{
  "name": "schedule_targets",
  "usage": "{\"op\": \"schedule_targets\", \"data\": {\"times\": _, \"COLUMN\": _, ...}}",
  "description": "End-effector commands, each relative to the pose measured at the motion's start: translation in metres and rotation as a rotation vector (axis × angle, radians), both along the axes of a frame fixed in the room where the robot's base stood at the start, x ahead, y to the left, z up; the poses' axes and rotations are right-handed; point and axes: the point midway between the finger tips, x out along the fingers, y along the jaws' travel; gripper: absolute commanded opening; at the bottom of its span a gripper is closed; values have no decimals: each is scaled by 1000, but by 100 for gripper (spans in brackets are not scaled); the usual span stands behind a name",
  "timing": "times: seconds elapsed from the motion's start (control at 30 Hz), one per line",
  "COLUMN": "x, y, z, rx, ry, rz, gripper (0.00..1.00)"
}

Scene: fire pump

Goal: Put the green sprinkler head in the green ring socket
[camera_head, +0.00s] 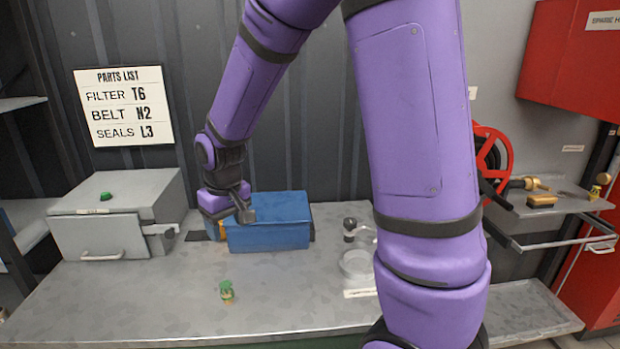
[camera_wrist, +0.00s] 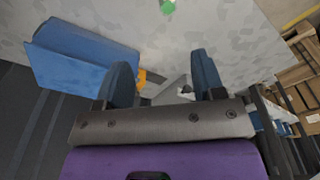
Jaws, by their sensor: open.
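A small green-topped piece with a brass-coloured lower part, which looks like the green sprinkler head (camera_head: 227,291), stands on the grey bench in the head view. A green object (camera_wrist: 168,6) at the top edge of the wrist view is cut off. Another small green piece (camera_head: 106,196) sits on top of the grey metal box; I cannot tell whether it is the ring socket. My gripper (camera_head: 243,213) is in front of the blue bin, above the bench and well behind the sprinkler head. In the wrist view my gripper (camera_wrist: 163,76) is open, with nothing between its fingers.
The blue bin (camera_head: 270,236) stands at the back of the bench (camera_head: 150,300). The grey metal box (camera_head: 100,237) is at the left. A clear round dish (camera_head: 356,264) is right of centre. The bench front around the sprinkler head is clear. A red hose reel (camera_head: 492,160) is at the right.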

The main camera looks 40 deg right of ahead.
Motion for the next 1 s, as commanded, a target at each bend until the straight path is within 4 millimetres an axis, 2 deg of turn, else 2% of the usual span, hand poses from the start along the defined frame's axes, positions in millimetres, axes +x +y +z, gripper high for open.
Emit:
{"op": "schedule_targets", "data": {"times": 0.03, "x": -7, "y": -2, "z": 15, "rx": 1, "ry": -21, "rz": -6, "gripper": 63}}
{"op": "schedule_targets", "data": {"times": 0.2, "x": -33, "y": -10, "z": 55, "rx": 5, "ry": -70, "rz": -24, "gripper": 63}}
{"op": "schedule_targets", "data": {"times": 0.5, "x": -87, "y": -20, "z": 112, "rx": 13, "ry": -158, "rz": -54, "gripper": 63}}
{"op": "schedule_targets", "data": {"times": 0.8, "x": -148, "y": -29, "z": 153, "rx": 22, "ry": -246, "rz": -83, "gripper": 63}}
{"op": "schedule_targets", "data": {"times": 1.0, "x": -189, "y": -34, "z": 169, "rx": 27, "ry": -302, "rz": -101, "gripper": 63}}
